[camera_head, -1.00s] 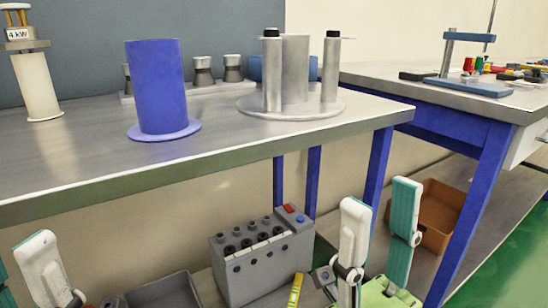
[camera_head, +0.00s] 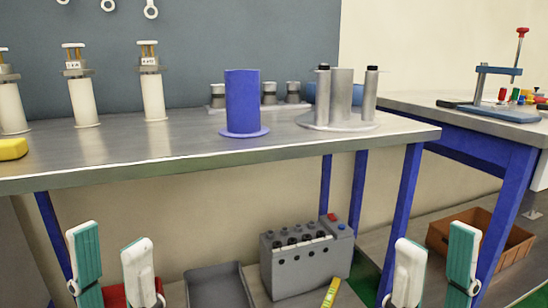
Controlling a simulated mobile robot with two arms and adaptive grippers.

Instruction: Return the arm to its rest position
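My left gripper (camera_head: 110,240) is at the lower left of the head view. Its two white and teal fingers stand upright and apart, with nothing visible between them. My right gripper (camera_head: 438,238) is at the lower right, also with upright, separated fingers and no object seen between them. Both fingertips appear below the level of the metal tabletop (camera_head: 180,148) in the picture. The lower parts of both grippers are cut off by the frame's bottom edge.
On the table stand a blue cylinder (camera_head: 243,103), a grey multi-post fixture (camera_head: 340,100) and several white cylinders (camera_head: 153,95). Below are a grey battery-like box (camera_head: 300,265), a grey tray (camera_head: 218,290) and a brown bin (camera_head: 510,245). A second bench (camera_head: 430,102) is at right.

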